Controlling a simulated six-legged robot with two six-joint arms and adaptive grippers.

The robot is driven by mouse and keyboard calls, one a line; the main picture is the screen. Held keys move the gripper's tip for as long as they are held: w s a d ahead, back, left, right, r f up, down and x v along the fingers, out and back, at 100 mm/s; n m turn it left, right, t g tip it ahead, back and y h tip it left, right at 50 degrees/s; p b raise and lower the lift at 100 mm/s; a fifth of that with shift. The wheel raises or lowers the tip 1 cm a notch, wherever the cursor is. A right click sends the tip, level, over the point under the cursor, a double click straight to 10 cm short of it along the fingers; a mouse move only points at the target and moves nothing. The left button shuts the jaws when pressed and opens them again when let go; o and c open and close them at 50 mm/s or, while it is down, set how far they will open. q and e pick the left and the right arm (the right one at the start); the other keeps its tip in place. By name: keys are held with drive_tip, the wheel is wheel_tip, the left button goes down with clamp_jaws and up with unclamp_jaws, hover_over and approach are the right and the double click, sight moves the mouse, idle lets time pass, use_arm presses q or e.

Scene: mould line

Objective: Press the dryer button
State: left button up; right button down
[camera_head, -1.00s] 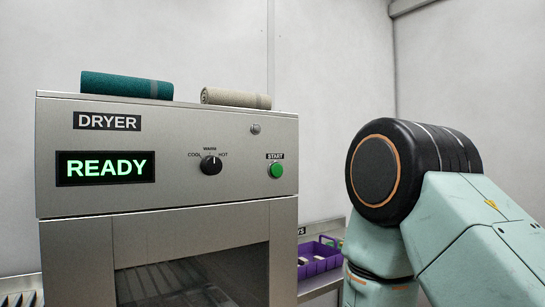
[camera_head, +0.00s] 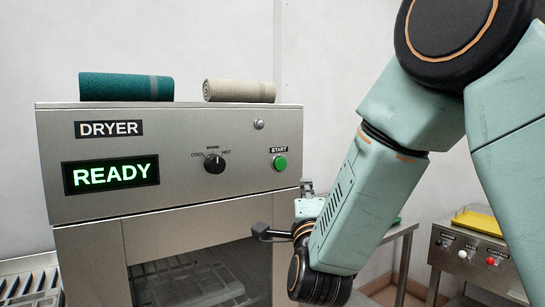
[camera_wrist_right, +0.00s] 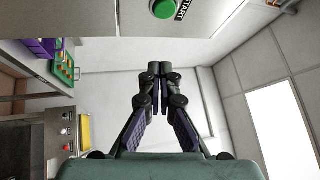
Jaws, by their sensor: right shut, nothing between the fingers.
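The dryer (camera_head: 200,125) is a steel cabinet with a lit green READY display (camera_head: 110,175). Its round green START button (camera_head: 280,162) sits at the right end of the front panel, and also shows at the top edge of the wrist view (camera_wrist_right: 163,8). My right gripper (camera_head: 306,187) is small and partly hidden by my arm in the head view, below and right of the button and apart from it. In the wrist view the gripper (camera_wrist_right: 160,68) has its fingertips together, with nothing between them. My left gripper is in neither view.
A black dial (camera_head: 214,163) is left of the button. Rolled teal (camera_head: 125,87) and beige (camera_head: 240,91) towels lie on the dryer. At right stands a control box (camera_head: 470,255) with a yellow tray (camera_head: 477,222). A purple bin (camera_wrist_right: 42,48) shows in the wrist view.

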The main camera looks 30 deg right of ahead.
sight(280, 163)
drive_tip(key=r+m+h, duration=0.1)
drive_tip(key=m, duration=0.1)
drive_tip(key=s+r+m, duration=0.1)
drive_tip(key=m, duration=0.1)
drive_tip(key=d+m+h, duration=0.1)
drive_tip(key=shift+s+r+m+h, duration=0.2)
drive_tip(key=shift+r+m+h, duration=0.1)
drive_tip(key=shift+r+m, duration=0.1)
drive_tip(key=shift+w+d, duration=0.1)
drive_tip(key=shift+d, duration=0.05)
drive_tip(key=w, duration=0.5)
drive_tip(key=w+a, duration=0.1)
drive_tip(key=w, duration=0.2)
drive_tip(key=shift+w, duration=0.35)
drive_tip(key=shift+s, duration=0.1)
